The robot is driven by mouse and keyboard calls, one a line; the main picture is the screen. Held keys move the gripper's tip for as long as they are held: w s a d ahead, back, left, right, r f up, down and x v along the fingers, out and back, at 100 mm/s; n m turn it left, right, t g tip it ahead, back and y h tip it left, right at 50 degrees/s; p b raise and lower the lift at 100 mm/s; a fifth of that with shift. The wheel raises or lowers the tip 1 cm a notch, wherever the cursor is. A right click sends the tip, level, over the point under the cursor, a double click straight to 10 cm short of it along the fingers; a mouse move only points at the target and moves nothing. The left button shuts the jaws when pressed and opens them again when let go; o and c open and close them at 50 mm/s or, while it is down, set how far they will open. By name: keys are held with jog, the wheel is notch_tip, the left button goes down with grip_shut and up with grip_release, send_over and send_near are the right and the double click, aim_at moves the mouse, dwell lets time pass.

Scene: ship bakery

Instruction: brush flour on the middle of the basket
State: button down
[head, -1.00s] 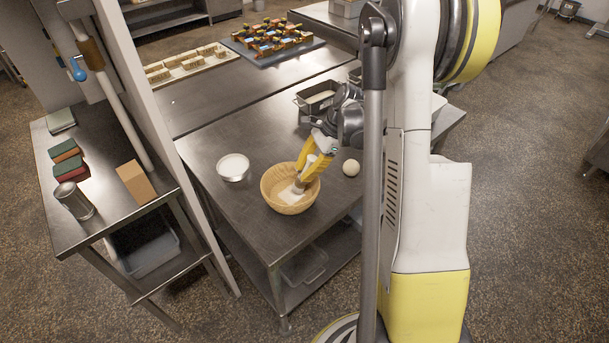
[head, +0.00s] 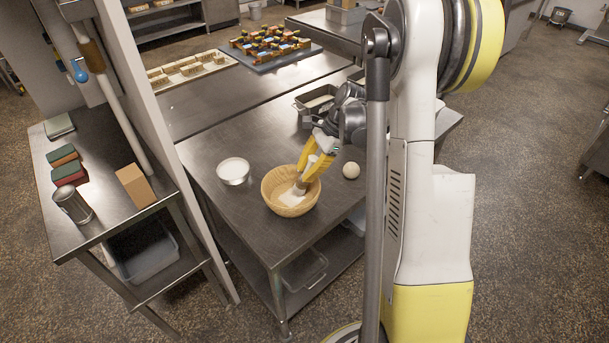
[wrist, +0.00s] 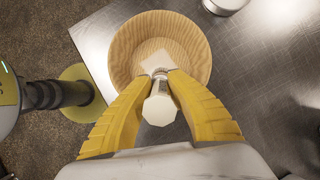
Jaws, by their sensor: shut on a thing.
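The round wooden-coloured basket (head: 272,190) stands on the steel table near its front edge. It also shows in the wrist view (wrist: 125,50), with a pale whitish patch (wrist: 155,62) on its inner bottom. My gripper (head: 304,178) has yellow fingers and reaches down into the basket. It is shut on a brush (wrist: 160,108) with a pale, faceted handle end and a metal collar. The brush's tip is over or on the pale patch; I cannot tell whether it touches. A round bowl of white powder, likely flour (head: 233,170), stands left of the basket.
A dark tin (head: 303,105) stands behind my gripper. A side table at left holds a shaker (head: 73,203), sponges (head: 67,165) and a cardboard box (head: 135,186). The table behind the flour bowl is clear.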

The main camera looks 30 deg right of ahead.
jog(key=shift+r, duration=0.2)
jog(key=shift+a+r+p, duration=0.25)
jog(key=shift+r+p, duration=0.45)
jog(key=shift+r, duration=0.15)
jog(key=shift+d+r+p, duration=0.1)
jog(key=shift+r+p, duration=0.35)
jog(key=shift+r, duration=0.25)
jog(key=shift+r+p, duration=0.8)
jog(key=shift+r, duration=0.6)
